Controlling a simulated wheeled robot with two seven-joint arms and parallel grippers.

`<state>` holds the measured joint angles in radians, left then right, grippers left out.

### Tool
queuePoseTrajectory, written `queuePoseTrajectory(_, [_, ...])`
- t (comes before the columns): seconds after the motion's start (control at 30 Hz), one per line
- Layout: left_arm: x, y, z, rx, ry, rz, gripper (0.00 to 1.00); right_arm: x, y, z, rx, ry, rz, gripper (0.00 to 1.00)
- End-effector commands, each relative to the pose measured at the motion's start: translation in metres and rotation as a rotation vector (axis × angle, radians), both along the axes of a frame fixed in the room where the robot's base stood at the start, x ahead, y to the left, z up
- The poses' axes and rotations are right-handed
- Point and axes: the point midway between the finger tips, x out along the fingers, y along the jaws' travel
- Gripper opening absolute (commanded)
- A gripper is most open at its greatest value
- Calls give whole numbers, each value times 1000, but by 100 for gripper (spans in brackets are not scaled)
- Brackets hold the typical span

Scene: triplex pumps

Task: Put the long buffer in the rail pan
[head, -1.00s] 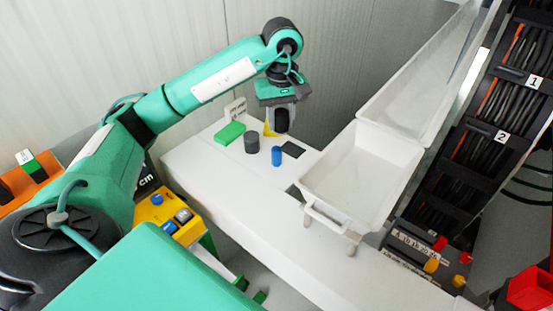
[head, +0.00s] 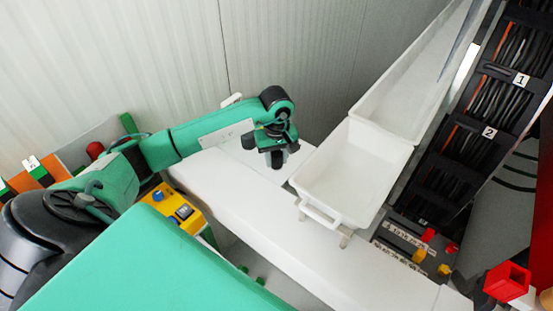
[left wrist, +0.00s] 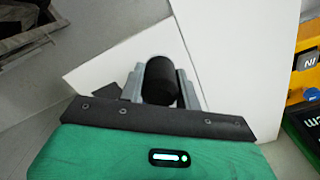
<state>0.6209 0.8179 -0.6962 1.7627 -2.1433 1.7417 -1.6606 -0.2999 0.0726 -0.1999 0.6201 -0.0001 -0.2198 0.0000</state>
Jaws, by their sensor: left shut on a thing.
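My left gripper (head: 278,160) is shut on a black cylinder, which I take to be the long buffer. The left wrist view shows the buffer (left wrist: 160,80) between the two grey fingers, its round end facing the camera. In the head view the gripper points down over the white bench, just left of the near white pan (head: 328,218). This pan has a front handle and looks empty; I take it to be the rail pan. A second, longer white pan (head: 425,80) adjoins it behind. My right gripper is not in view.
The white bench top (head: 240,190) is clear in front of the gripper. A dark cylinder (head: 248,141) shows partly behind my arm. A yellow box with buttons (head: 172,203) stands at left. A black cable rack (head: 475,145) rises right of the pans.

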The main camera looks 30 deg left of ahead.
Motion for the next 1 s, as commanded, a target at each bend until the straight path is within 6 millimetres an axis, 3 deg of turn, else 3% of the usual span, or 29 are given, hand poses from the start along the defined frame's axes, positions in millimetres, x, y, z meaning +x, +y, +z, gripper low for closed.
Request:
queuePoseTrajectory(0.13, [-1,-1,-17,-1,3,0,10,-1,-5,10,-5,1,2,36])
queuePoseTrajectory(0.5, [0,0,-23,0,0,-2,10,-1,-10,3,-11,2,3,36])
queuePoseTrajectory(0.53, [0,0,-22,-1,1,-2,37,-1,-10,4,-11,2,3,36])
queuePoseTrajectory(0.63, [0,-1,-22,-1,1,-2,55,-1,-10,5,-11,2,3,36])
queuePoseTrajectory(1.0, [0,-1,-18,-1,1,-1,55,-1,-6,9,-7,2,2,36])
